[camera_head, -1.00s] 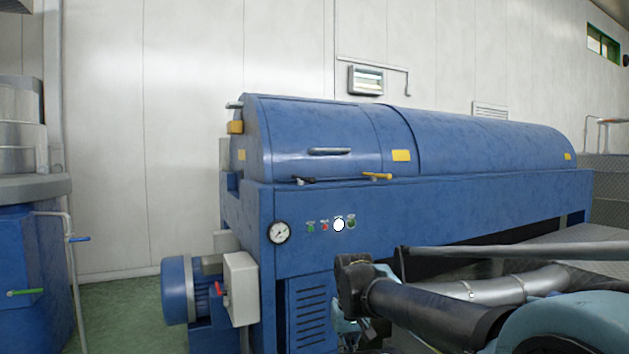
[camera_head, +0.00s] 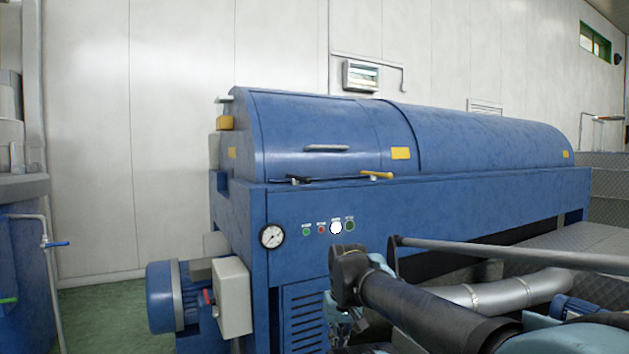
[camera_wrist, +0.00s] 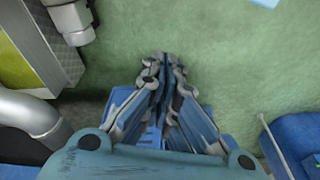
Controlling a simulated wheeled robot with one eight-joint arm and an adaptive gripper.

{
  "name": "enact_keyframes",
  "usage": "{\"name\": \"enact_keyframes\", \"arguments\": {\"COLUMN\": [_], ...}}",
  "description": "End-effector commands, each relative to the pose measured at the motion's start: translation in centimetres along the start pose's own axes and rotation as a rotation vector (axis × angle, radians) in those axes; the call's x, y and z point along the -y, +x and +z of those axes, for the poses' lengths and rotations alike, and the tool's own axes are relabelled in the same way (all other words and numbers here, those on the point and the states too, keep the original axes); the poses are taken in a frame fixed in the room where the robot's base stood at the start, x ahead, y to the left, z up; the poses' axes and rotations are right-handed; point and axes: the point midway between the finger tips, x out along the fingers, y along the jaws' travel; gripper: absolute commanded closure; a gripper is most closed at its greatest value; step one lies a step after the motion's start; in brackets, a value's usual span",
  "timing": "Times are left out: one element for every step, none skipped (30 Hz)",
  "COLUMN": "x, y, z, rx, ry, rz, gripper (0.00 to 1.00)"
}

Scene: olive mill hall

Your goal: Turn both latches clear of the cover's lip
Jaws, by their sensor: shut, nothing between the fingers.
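The blue curved cover (camera_head: 315,135) sits closed on the blue machine, with a grey bar handle (camera_head: 326,148) on its front. Two latches lie along its lower lip: a black-handled latch (camera_head: 298,180) at the left and a yellow-handled latch (camera_head: 377,175) to its right. Both lie roughly level along the lip; whether either overlaps it is too small to tell. My gripper (camera_wrist: 163,58) is shut and empty in the wrist view, pointing down over green floor. In the head view my arm is at the lower right, below and apart from the latches; the gripper's fingertips are not clear there.
A pressure gauge (camera_head: 271,236) and a row of buttons (camera_head: 335,227) are on the front panel. A blue motor (camera_head: 172,298) and a grey box (camera_head: 231,297) stick out at lower left. A silver pipe (camera_head: 520,292) runs at right. Green floor (camera_head: 105,315) is open at left.

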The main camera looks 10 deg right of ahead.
Motion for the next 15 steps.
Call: {"name": "enact_keyframes", "arguments": {"x": [0.2, 0.4, 0.8, 1.1, 1.5, 2.0, 2.4, 2.7, 3.1, 3.3, 3.6, 3.8, 4.0, 4.1, 4.2], "y": [-0.9, -1.4, -2.2, -2.9, -3.6, -4.6, -5.3, -6.1, -7.1, -7.8, -8.6, -9.6, -10.3, -11.1, -12.1], "z": [-1.0, -1.6, -2.5, -3.2, -4.0, -5.2, -6.1, -7.1, -8.4, -9.4, -10.4, -11.8, -12.9, -14.0, -15.5], "rx": [0.005, 0.009, 0.015, 0.019, 0.022, 0.026, 0.029, 0.031, 0.033, 0.035, 0.036, 0.035, 0.034, 0.034, 0.031], "ry": [0.017, 0.028, 0.047, 0.061, 0.076, 0.096, 0.111, 0.125, 0.144, 0.157, 0.171, 0.188, 0.201, 0.213, 0.228], "rz": [-0.024, -0.043, -0.072, -0.097, -0.123, -0.161, -0.190, -0.219, -0.257, -0.286, -0.316, -0.354, -0.383, -0.412, -0.451], "gripper": [1.00, 1.00, 1.00, 1.00, 1.00, 1.00, 1.00, 1.00, 1.00, 1.00, 1.00, 1.00, 1.00, 1.00, 1.00]}}
